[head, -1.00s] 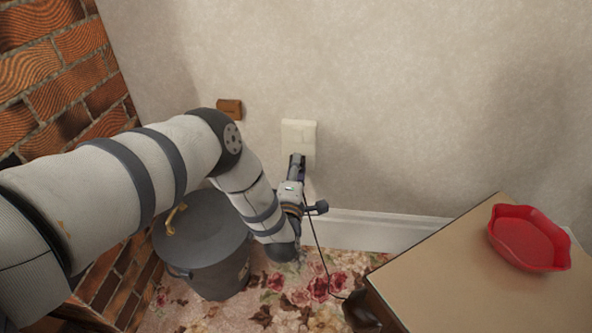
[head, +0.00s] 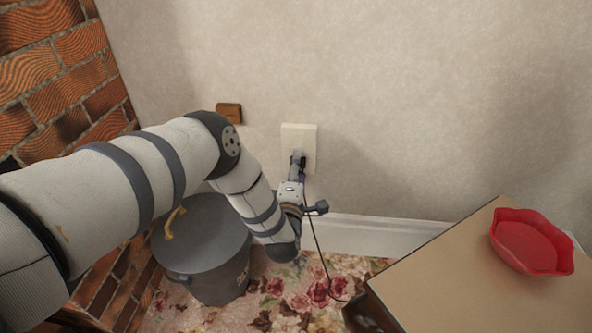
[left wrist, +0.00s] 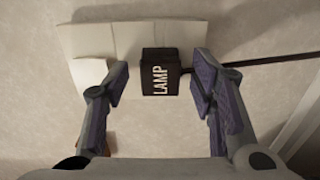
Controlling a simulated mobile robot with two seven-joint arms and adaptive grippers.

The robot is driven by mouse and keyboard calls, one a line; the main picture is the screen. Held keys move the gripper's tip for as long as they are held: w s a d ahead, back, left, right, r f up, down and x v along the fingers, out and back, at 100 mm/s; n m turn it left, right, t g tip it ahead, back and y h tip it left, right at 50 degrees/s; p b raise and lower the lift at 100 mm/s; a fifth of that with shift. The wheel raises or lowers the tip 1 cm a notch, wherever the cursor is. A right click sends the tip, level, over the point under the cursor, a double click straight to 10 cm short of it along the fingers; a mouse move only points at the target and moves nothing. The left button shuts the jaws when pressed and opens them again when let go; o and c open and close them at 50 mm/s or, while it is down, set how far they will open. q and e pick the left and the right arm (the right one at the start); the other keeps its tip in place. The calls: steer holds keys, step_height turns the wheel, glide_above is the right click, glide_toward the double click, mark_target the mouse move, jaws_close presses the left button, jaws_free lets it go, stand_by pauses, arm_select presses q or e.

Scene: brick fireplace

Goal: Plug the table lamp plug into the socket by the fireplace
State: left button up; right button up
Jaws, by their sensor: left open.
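The black plug marked LAMP (left wrist: 160,76) sits against the cream socket plate (left wrist: 188,38) in the left wrist view, its cord leaving to the right. The socket plate (head: 299,132) is on the wall in the head view. My left gripper (head: 298,160) is at the plate's lower part. Its fingers are open on either side of the plug, with visible gaps. The plug's prongs are hidden, so I cannot see how deep they sit. The cord (head: 318,250) hangs down toward the table. The lamp and my right gripper are not in view.
A grey lidded bin (head: 204,245) stands below my left arm. A brick wall (head: 50,70) is at left. A brown block (head: 229,112) is on the wall. A wooden table (head: 455,275) with a red dish (head: 531,243) is at right. Flowered carpet lies between bin and table.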

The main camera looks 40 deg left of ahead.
arm_select(q)
steer(key=v, duration=1.2)
steer(key=shift+a, duration=0.1)
